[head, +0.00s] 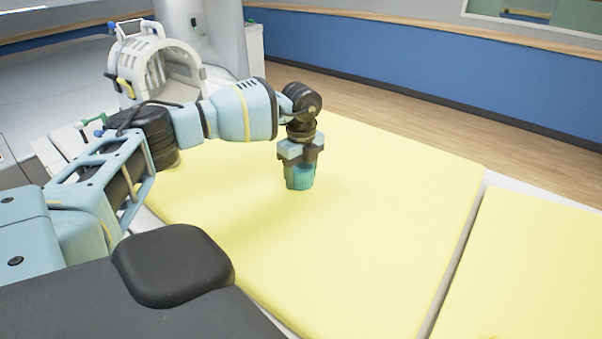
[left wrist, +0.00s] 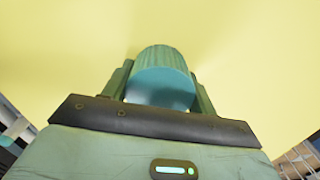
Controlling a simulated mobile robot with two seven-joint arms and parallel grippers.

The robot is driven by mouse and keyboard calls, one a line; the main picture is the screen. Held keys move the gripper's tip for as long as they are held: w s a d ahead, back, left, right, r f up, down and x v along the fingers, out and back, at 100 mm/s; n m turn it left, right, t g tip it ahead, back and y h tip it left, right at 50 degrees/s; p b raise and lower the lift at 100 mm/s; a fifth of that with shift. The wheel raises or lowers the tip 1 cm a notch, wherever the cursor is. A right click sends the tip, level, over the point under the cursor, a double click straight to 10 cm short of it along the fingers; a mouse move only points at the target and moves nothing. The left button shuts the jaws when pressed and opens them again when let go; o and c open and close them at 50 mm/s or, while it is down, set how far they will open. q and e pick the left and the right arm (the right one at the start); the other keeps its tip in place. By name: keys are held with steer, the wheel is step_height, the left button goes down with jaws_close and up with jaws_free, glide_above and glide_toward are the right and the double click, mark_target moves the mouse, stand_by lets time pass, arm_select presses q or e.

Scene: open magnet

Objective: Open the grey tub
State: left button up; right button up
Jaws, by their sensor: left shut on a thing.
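A small ribbed tub (head: 300,178) shows teal rather than grey in the head view, over the yellow pad. My left gripper (head: 300,163) points down from above and is shut on the tub's upper part. In the left wrist view the teal tub (left wrist: 162,62) sits between the two fingers of the left gripper (left wrist: 163,85), its ribbed side and smooth bluish end showing. The fingers hide part of its sides. I cannot tell whether its bottom touches the pad or hangs just above it. My right gripper is not in view.
The yellow pad (head: 390,210) is wide and bare around the tub. A second yellow pad (head: 540,265) lies to the right across a narrow gap. A white cage-like coil (head: 155,68) stands at the back left, near my left arm. A blue wall (head: 400,55) runs behind.

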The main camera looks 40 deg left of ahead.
mark_target(301, 166)
arm_select(q)
steer(key=shift+f, duration=0.15)
steer(key=o, duration=1.1)
step_height(301, 166, up, 12)
steer(key=shift+r, duration=0.15)
